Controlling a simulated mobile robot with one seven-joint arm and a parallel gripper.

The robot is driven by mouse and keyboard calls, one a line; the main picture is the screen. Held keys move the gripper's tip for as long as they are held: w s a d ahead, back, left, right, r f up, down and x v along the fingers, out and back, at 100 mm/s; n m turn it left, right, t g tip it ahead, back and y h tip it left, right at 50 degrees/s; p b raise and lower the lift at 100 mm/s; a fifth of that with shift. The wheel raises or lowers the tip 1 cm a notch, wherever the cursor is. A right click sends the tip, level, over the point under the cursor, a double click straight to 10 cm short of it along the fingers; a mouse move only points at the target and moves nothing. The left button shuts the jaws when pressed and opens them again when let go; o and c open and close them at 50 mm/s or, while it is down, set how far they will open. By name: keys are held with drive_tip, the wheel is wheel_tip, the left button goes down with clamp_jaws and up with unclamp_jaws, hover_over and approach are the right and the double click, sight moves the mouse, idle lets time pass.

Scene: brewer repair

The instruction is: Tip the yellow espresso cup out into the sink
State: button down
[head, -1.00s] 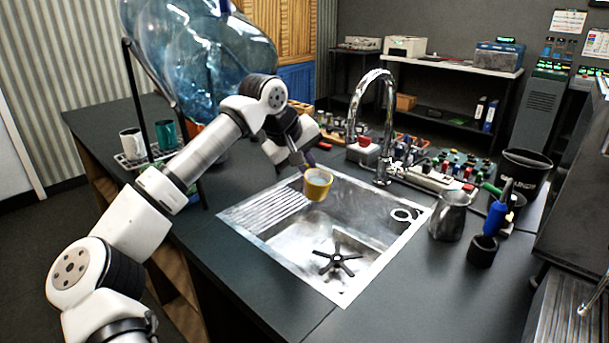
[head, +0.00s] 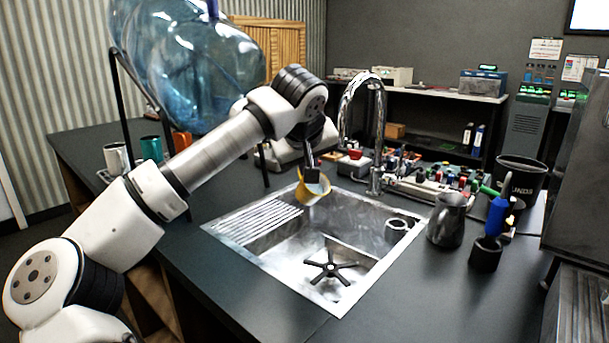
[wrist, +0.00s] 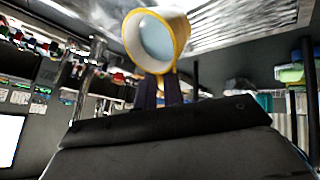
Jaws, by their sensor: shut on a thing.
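The yellow espresso cup (head: 312,191) is in my gripper (head: 311,174), above the back left part of the sink (head: 290,246) in the head view. The cup is tilted there, its pale inside partly showing. In the wrist view the cup (wrist: 157,40) is held at the tips of the dark fingers (wrist: 158,92), its open mouth and pale blue-white inside facing the camera. My gripper is shut on the cup. I cannot tell whether anything is pouring out. A black star-shaped piece (head: 331,267) lies in the basin.
A chrome faucet (head: 377,130) rises behind the sink, close right of my gripper. A metal pitcher (head: 447,221) and a black bin (head: 521,182) stand to the right. A large blue water bottle (head: 190,65) is at the left back. The counter front is clear.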

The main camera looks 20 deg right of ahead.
sight(324, 193)
drive_tip(key=shift+s+d+f+m+t+y+b, duration=0.1)
drive_tip(key=shift+s+d+m+t+y+b, duration=0.3)
drive_tip(key=shift+b, duration=0.8)
drive_tip(key=shift+s+d+f+m+t+y+b, duration=0.1)
drive_tip(key=shift+s+t+b, duration=0.25)
drive_tip(key=shift+t+b, duration=0.65)
drive_tip(key=t+b, duration=0.1)
drive_tip(key=b, duration=0.1)
drive_tip(key=s+d+m+t+y+b, duration=0.1)
drive_tip(key=b, duration=0.1)
drive_tip(key=shift+s+f, duration=0.2)
drive_tip(key=shift+f, duration=0.2)
drive_tip(key=shift+s+d+m+t+y+b, duration=0.15)
drive_tip(key=shift+s+m+t+y+b, duration=0.2)
drive_tip(key=shift+t+b, duration=0.25)
